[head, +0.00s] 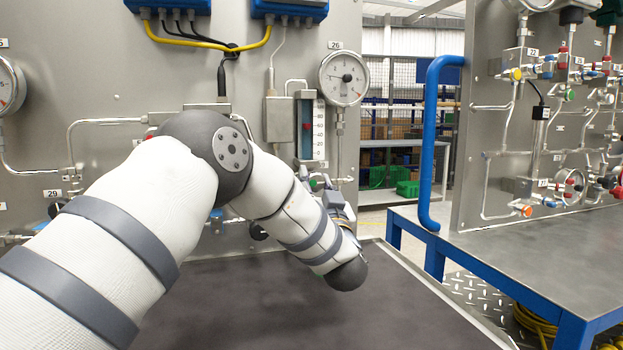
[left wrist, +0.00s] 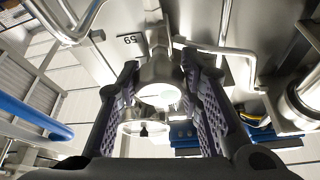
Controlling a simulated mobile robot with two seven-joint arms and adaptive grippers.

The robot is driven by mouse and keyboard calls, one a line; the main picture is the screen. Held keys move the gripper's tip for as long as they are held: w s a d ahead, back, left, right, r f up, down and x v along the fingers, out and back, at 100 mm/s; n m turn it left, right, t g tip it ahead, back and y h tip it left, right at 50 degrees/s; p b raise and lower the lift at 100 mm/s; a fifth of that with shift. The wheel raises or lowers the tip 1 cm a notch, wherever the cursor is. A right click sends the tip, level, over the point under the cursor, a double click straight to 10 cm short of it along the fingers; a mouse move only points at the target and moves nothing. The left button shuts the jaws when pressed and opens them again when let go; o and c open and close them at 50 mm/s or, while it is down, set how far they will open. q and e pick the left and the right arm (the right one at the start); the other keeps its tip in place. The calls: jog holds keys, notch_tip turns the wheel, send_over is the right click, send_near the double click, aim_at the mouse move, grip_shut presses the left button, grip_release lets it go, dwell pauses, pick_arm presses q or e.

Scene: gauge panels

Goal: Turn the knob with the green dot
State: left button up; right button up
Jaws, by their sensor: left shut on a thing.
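My left arm reaches across the head view to the panel, and its gripper (head: 322,184) is at the panel's lower right, mostly hidden by my own wrist. A small green spot shows beside the fingers there. In the left wrist view the two ridged fingers of the left gripper (left wrist: 168,85) stand on either side of a metal knob (left wrist: 158,72) with a pale round end. The fingers are shut on this knob. No green dot can be made out on it in the wrist view. My right gripper is in neither view.
A round gauge (head: 344,78) and a level tube (head: 312,130) are on the panel above the gripper. A dark tabletop (head: 260,300) lies below, mostly clear. A blue rail (head: 430,140) and a second panel with several valves (head: 560,120) stand to the right.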

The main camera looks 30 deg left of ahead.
pick_arm(q)
jog(key=o, duration=1.2)
jog(key=v, duration=1.2)
